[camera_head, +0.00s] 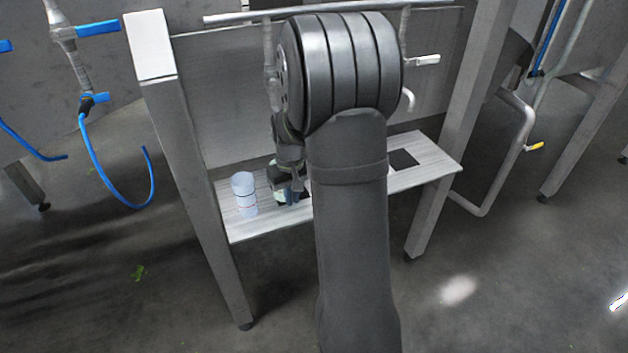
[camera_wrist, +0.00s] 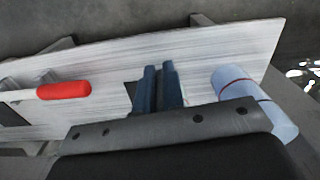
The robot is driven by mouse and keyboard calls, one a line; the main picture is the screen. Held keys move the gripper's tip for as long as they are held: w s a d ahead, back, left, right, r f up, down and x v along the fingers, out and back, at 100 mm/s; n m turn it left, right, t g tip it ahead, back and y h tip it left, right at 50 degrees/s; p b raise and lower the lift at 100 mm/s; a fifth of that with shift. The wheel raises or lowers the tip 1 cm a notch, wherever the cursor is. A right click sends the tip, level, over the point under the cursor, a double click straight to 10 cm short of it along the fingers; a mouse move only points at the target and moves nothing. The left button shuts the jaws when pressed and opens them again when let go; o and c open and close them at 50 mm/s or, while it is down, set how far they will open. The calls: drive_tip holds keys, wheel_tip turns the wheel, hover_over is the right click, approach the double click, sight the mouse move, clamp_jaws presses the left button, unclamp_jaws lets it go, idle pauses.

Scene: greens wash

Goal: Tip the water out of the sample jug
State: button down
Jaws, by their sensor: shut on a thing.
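The sample jug (camera_head: 244,196) is a pale blue, see-through cylinder with thin bands. It looks upright at the left end of the shelf in the head view; I cannot tell whether it touches the shelf. In the wrist view the jug (camera_wrist: 252,100) shows red lines and stands just right of my fingers. My gripper (camera_head: 284,190) is beside the jug, partly behind my own arm. In the wrist view my gripper's (camera_wrist: 160,70) two dark blue fingers are close together. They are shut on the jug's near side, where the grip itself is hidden. The water cannot be made out.
The pale slatted shelf (camera_head: 232,222) spans between grey legs, with a dark square opening (camera_head: 403,160) at right. A red-handled rod (camera_wrist: 62,90) shows left of my fingers. A metal pipe (camera_head: 225,18) runs above. A blue hose (camera_head: 112,196) hangs at left.

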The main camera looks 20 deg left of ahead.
drive_tip(key=shift+s+a+f, duration=0.15)
drive_tip(key=shift+s+a, duration=0.05)
drive_tip(key=shift+s, duration=0.1)
drive_tip(key=g+y, duration=0.2)
drive_tip(key=y, duration=0.1)
drive_tip(key=shift+w+d+f, duration=0.1)
drive_tip(key=shift+f, duration=0.1)
drive_tip(key=g+y, duration=0.2)
drive_tip(key=y, duration=0.1)
drive_tip(key=shift+f+g+y, duration=0.4)
drive_tip(key=shift+g+y, duration=0.6)
drive_tip(key=shift+y, duration=0.4)
drive_tip(key=g+y, duration=0.2)
drive_tip(key=y, duration=0.1)
drive_tip(key=shift+a, duration=0.25)
idle(0.9)
